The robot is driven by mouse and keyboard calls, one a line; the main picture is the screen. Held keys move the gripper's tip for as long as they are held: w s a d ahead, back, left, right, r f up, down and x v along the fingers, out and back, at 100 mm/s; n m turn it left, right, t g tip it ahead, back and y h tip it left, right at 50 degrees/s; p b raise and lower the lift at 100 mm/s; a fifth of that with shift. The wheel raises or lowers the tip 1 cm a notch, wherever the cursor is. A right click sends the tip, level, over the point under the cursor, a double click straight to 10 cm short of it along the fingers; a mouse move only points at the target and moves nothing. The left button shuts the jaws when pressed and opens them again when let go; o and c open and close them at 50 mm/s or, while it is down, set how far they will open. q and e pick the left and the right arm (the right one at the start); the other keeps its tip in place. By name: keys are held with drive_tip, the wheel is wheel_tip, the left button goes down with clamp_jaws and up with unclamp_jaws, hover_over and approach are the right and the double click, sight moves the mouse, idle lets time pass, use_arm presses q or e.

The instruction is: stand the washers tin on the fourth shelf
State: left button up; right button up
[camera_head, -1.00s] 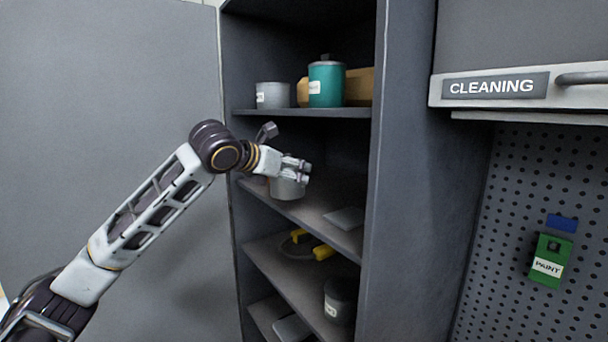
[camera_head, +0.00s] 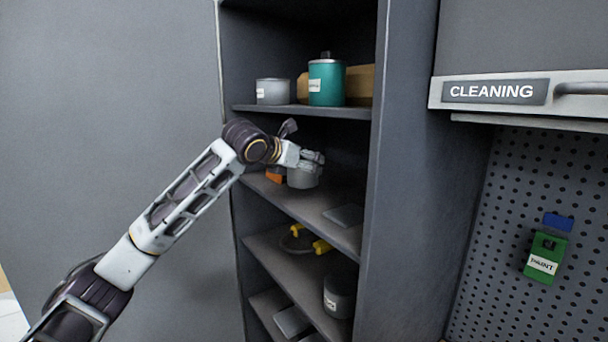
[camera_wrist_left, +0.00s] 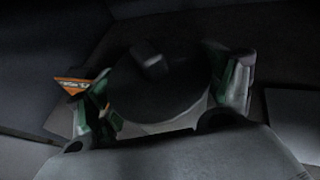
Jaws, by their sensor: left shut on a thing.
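A grey round tin (camera_head: 303,179), which I take for the washers tin, is held in my left gripper (camera_head: 311,160) inside the open cabinet. It looks upright, just above or on the shelf (camera_head: 312,206) below the one with the teal tin; I cannot tell if it touches. In the left wrist view my left gripper (camera_wrist_left: 167,95) has a finger on either side of the dark round lid (camera_wrist_left: 150,92) with its knob. No label on this tin is readable. My right gripper is not in view.
An orange item (camera_head: 275,175) lies left of the held tin, and a flat grey item (camera_head: 345,215) lies to its right. The shelf above holds a grey tin (camera_head: 273,91) and a teal tin (camera_head: 327,84). A yellow-handled tool (camera_head: 321,246) and a dark tin (camera_head: 339,297) sit lower.

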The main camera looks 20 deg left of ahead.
sight(302, 173)
use_arm(q)
drive_tip(key=shift+w+d+f, duration=0.1)
drive_tip(key=shift+w+d, duration=0.05)
drive_tip(key=shift+w, duration=0.25)
drive_tip(key=shift+f+p, duration=0.55)
drive_tip(key=shift+f, duration=1.1)
drive_tip(key=shift+f, duration=0.1)
drive_tip(key=o, duration=1)
drive_tip(key=shift+s, duration=0.1)
drive_tip(key=shift+s+a+r+b, duration=0.2)
drive_tip(key=shift+s+r+b, duration=0.15)
drive_tip(key=shift+s, duration=0.2)
drive_tip(key=b+v, duration=0.2)
drive_tip(key=v, duration=0.8)
drive_tip(key=shift+s+a, duration=0.1)
drive_tip(key=shift+s, duration=0.2)
